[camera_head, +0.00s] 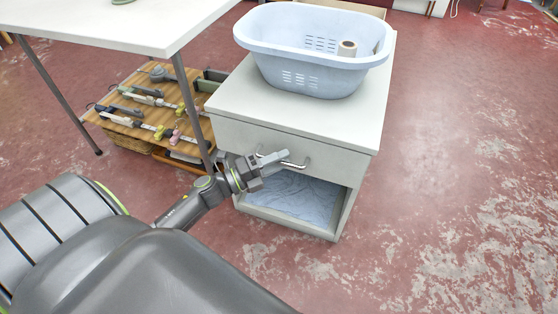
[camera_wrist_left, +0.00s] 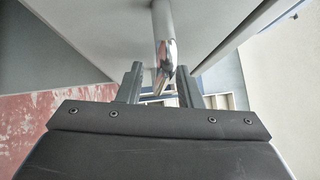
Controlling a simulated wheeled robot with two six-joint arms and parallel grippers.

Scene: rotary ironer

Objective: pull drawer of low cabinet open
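The low cabinet (camera_head: 345,120) is white, with a drawer front (camera_head: 335,158) below its top and an open compartment beneath. The drawer front looks flush with the cabinet. A metal bar handle (camera_head: 301,164) sticks out from the drawer front; it also shows in the left wrist view (camera_wrist_left: 165,45). My left gripper (camera_head: 275,160) is at the handle and hides part of it. In the left wrist view its two fingers (camera_wrist_left: 158,85) stand apart, with the handle bar between them and nearer the right finger. Contact is not clear. My right gripper is not in view.
A pale blue basket (camera_head: 310,75) with a roll (camera_head: 347,48) in it stands on the cabinet. Blue cloth (camera_head: 290,195) lies in the lower compartment. A white table (camera_head: 130,25) and a wooden rack (camera_head: 145,110) of tools are at left. The red floor at right is clear.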

